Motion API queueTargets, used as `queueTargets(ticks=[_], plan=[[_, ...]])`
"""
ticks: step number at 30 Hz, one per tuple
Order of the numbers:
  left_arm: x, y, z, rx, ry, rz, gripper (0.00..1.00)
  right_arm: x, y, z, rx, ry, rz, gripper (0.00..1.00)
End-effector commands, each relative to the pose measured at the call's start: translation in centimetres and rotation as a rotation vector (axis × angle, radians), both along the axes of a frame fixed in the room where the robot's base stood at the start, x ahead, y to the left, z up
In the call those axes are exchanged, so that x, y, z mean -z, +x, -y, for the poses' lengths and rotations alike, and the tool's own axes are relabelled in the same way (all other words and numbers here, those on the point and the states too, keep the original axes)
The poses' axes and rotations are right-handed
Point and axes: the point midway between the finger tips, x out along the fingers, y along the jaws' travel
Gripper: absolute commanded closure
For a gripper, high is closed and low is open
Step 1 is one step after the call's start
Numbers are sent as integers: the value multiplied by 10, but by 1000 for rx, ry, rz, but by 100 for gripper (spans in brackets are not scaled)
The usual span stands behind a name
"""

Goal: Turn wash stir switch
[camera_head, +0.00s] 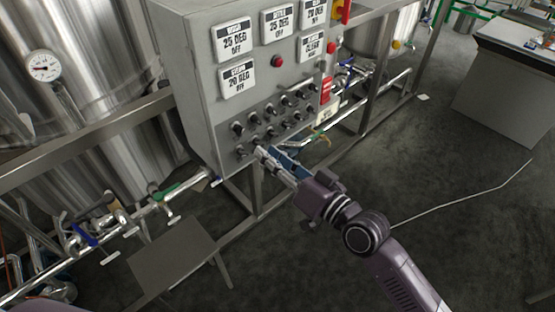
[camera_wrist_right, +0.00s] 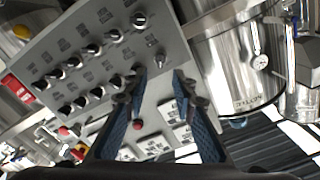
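The grey control panel (camera_head: 205,120) carries two rows of black rotary switches (camera_head: 271,111); the labels are too small to read, so I cannot tell which is the wash stir switch. My right gripper (camera_head: 258,150) is at the panel's lower left switches. In the right wrist view its blue-padded fingers (camera_wrist_right: 159,82) are apart, with nothing held between them. One end switch (camera_wrist_right: 160,58) shows just beyond the gap between the fingertips, set at a different angle from its neighbours. Contact cannot be told. My left gripper is out of view.
White displays (camera_head: 232,39) reading OFF and red buttons (camera_head: 277,61) sit above the switches. Steel tanks (camera_head: 90,60) and pipes with valves (camera_head: 165,195) stand to the left. A grey table (camera_head: 505,90) is at the right. The floor between is mostly open, with a thin hose (camera_head: 460,203).

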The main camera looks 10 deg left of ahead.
Motion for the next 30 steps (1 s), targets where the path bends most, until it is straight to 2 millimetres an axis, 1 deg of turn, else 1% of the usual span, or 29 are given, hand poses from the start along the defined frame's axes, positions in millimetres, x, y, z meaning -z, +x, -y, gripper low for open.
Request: queueTargets(ticks=[1,3,7,23,25,26,29,30], plan=[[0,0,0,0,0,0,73,1,-4,7,0,-2,0,75],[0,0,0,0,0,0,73,1,-9,12,1,-1,0,75],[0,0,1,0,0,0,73,0,-13,17,0,0,0,75],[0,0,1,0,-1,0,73,1,-13,18,2,0,-1,75],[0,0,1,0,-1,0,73,9,-10,21,14,-10,-8,75],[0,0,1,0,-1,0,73,16,-6,24,25,-20,-14,75],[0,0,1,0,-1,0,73,55,9,39,81,-72,-49,75],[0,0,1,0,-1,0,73,78,16,49,112,-104,-70,75]])
